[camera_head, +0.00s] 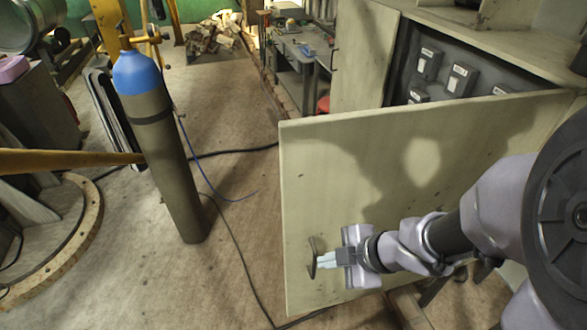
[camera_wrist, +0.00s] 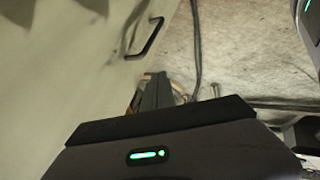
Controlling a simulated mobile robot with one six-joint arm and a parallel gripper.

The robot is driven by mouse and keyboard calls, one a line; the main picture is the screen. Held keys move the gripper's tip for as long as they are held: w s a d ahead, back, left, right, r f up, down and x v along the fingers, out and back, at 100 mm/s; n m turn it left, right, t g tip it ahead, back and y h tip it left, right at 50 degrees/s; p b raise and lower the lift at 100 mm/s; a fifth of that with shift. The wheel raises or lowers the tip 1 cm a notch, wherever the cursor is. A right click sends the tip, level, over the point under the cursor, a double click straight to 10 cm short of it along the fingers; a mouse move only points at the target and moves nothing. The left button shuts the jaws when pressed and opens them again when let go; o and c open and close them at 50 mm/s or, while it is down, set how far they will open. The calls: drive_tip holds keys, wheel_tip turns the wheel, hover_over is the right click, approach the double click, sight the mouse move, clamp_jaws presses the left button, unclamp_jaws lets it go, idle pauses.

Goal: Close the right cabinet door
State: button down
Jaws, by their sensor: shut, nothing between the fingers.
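The right cabinet door (camera_head: 380,160) is a pale panel swung wide open, its hinge side toward the right. Its dark bar handle (camera_head: 313,262) is near the free edge, low in the head view. My gripper (camera_head: 322,260) is shut and empty, with its fingertips beside the handle in that view. In the wrist view the fingers (camera_wrist: 156,88) point along the door face (camera_wrist: 60,70), and the handle (camera_wrist: 148,38) shows beyond the tips with a gap in the picture. I cannot tell whether the fingers touch the door.
The cabinet interior (camera_head: 470,75) holds several dark labelled boxes. The left door (camera_head: 365,55) also stands open. A blue-topped gas cylinder (camera_head: 165,150) stands on the floor to the left. Cables (camera_head: 235,235) run across the floor between cylinder and door. A workbench (camera_head: 305,48) stands behind.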

drive_tip(key=b, duration=0.2)
approach(293, 252)
wheel_tip(293, 252, down, 4)
drive_tip(key=s+a, duration=0.2)
drive_tip(key=shift+w+a+r+p, duration=0.15)
drive_tip(key=shift+w+p, duration=0.25)
drive_tip(key=shift+w, duration=0.5)
drive_tip(key=shift+w+a+r+p, duration=0.1)
drive_tip(key=shift+w+p, duration=0.25)
drive_tip(key=shift+w, duration=0.5)
drive_tip(key=shift+d, duration=0.1)
